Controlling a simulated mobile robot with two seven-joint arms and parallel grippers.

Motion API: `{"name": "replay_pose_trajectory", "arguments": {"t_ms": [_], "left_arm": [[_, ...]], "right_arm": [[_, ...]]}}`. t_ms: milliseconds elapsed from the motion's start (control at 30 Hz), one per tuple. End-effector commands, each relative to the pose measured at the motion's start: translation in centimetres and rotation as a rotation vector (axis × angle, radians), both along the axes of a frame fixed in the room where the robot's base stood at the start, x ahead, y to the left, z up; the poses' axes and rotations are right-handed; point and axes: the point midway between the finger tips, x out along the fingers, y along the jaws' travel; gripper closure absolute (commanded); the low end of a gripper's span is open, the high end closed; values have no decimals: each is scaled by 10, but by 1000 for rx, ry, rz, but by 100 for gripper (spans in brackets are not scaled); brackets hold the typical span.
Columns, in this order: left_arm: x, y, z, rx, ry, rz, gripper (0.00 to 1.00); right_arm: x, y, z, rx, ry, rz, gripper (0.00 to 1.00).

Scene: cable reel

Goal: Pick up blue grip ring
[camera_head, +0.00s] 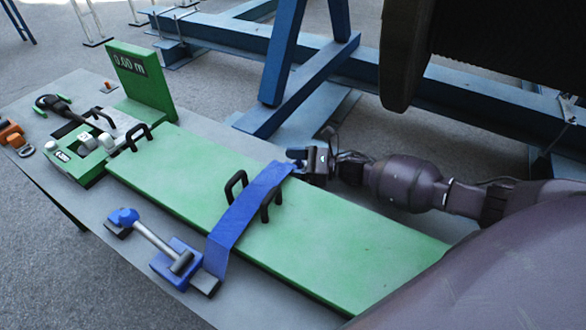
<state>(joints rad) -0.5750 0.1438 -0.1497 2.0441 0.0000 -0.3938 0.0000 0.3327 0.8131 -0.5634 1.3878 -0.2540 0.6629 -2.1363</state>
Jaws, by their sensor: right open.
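A blue strap (248,209) lies across the green board (349,236), from a blue lever device (178,262) at the front edge to the board's far edge. A small blue piece (297,152) shows at the strap's far end; it may be the blue grip ring, but its shape is too small to make out. My right gripper (300,161) reaches in from the right and is right at this piece, with its jaws open. I cannot tell whether the fingers touch it or are around it. My left gripper is out of view.
Black handles (235,184) stand up from the board beside the strap. A green display (143,78) reading 0.00 m and a green clamp unit (83,150) are at the left. A blue steel frame (300,90) and a large dark reel (405,50) stand behind the table.

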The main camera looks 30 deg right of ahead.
Motion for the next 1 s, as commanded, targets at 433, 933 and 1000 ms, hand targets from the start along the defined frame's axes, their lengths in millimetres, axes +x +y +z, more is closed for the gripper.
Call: {"name": "replay_pose_trajectory", "arguments": {"t_ms": [433, 933, 1000], "left_arm": [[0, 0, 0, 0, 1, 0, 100], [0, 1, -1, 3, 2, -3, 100], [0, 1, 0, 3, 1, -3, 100]], "right_arm": [[0, 0, 0, 0, 0, 0, 75], [1, 1, 1, 2, -3, 1, 100], [1, 1, 4, 2, -4, 1, 100]]}}
